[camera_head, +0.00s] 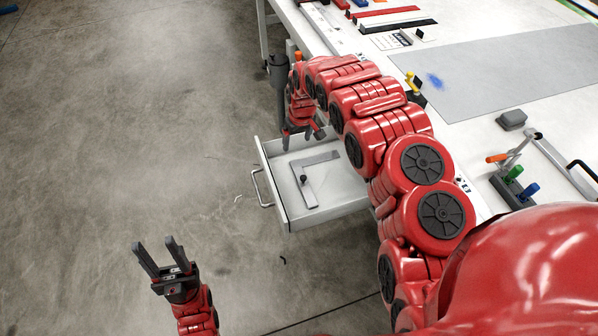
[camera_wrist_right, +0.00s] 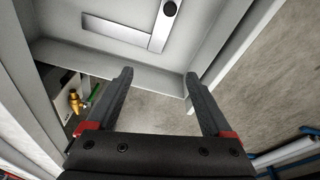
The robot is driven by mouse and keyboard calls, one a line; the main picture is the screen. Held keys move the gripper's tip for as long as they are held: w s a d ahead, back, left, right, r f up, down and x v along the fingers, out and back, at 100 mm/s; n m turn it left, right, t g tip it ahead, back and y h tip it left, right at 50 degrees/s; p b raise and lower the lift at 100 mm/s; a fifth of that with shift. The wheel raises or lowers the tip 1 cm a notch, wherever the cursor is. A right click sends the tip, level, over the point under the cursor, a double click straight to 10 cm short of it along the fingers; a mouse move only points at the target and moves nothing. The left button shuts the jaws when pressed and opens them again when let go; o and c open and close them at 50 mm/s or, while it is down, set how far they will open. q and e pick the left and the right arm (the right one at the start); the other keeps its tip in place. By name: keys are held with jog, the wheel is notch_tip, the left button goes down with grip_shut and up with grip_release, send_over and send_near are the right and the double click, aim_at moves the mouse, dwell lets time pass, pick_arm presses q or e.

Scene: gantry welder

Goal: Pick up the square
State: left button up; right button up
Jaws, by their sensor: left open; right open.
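My right gripper (camera_head: 303,137) is open and empty above the far left edge of the drawer, apart from the square. In the right wrist view, its two fingers (camera_wrist_right: 158,85) point toward the drawer wall. My left gripper (camera_head: 158,252) is open and empty over the floor, left of and nearer than the drawer.
The drawer has a metal handle (camera_head: 261,188) on its left front. The white workbench (camera_head: 470,130) fills the right side, with a grey mat (camera_head: 500,68), clamps and coloured-handled tools (camera_head: 513,180). The concrete floor (camera_head: 120,120) at left is clear.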

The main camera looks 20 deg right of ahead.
jog(key=s+d+r+g, duration=0.1)
jog(key=s+r+g, duration=0.1)
jog(key=s+r, duration=0.15)
jog(key=b, duration=0.6)
send_over(304, 178)
notch_tip(304, 178, down, 8)
jog(key=shift+d+r, duration=0.15)
jog(key=shift+r, duration=0.1)
notch_tip(304, 178, down, 5)
jog(key=shift+w+r+p, duration=0.1)
jog(key=shift+r+p, duration=0.05)
jog(key=shift+p, duration=0.55)
jog(key=shift+f+p, duration=0.35)
jog(key=shift+f, duration=0.45)
jog(key=f, duration=0.3)
jog(key=shift+a+p, duration=0.25)
jog(key=shift+p, duration=0.15)
jog(key=shift+d+f, duration=0.1)
jog(key=shift+f, duration=0.45)
jog(key=shift+c, duration=0.3)
grip_shut()
